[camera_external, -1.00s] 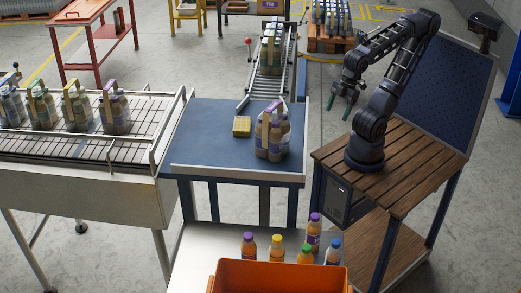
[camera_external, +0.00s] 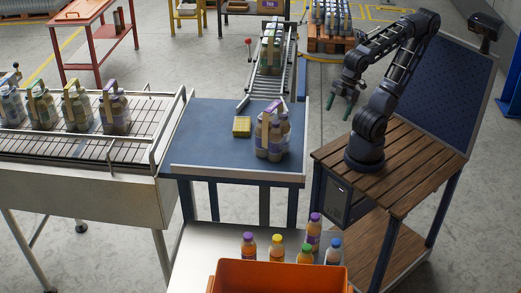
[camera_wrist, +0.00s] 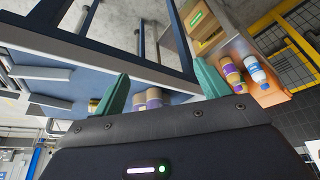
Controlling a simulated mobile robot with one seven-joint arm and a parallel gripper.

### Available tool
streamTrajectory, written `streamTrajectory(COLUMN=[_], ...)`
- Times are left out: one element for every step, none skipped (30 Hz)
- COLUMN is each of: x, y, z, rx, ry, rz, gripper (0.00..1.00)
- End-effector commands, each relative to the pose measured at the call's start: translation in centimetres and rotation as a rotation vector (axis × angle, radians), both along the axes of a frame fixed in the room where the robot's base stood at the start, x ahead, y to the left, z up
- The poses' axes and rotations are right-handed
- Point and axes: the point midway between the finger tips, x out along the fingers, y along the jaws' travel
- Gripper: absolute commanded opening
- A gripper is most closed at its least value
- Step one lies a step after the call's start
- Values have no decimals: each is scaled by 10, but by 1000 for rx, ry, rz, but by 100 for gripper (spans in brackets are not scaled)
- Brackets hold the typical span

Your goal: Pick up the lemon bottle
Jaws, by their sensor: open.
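A yellow-capped bottle (camera_external: 276,250), which looks like the lemon one though its label is too small to read, stands upright on the pale table at the bottom of the external view. It is between a purple-capped bottle (camera_external: 248,246) and a green-capped bottle (camera_external: 305,254). The orange crate in front hides its lower part. My gripper (camera_external: 346,93) is open and empty, in the air right of the blue table and far from the bottles. Its green fingers are spread in the wrist view (camera_wrist: 163,82); I cannot pick out the lemon bottle there.
A taller purple-capped bottle (camera_external: 313,231) and a blue-capped bottle (camera_external: 333,251) stand close by. The orange crate (camera_external: 278,277) is right in front. The blue table (camera_external: 205,135) holds a bottle pack (camera_external: 272,136) and a yellow block (camera_external: 241,127). My wooden-topped base stands at right.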

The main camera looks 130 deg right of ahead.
Motion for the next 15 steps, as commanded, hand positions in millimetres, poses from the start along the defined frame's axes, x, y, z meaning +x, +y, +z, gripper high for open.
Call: streamTrajectory(x=[0,1,1,1,1,1,1,1,1,3,7,12,16,20,25], y=[0,0,0,0,0,0,0,0,0,0,0,-1,-1,-1,-1], z=[3,6,12,17,22,31,36,42,51,53,52,53,55,56,57], rx=[0,0,0,0,0,0,0,0,0,-5,-15,-27,-35,-45,-58], ry=[-2,-3,-3,-3,-4,-4,-4,-4,-4,-4,-8,-14,-20,-25,-31], rz=[0,0,0,0,0,0,0,0,0,11,31,55,72,92,116], gripper=[75,75,75,75,75,75,75,75,75,75,75,75,75,75,75])
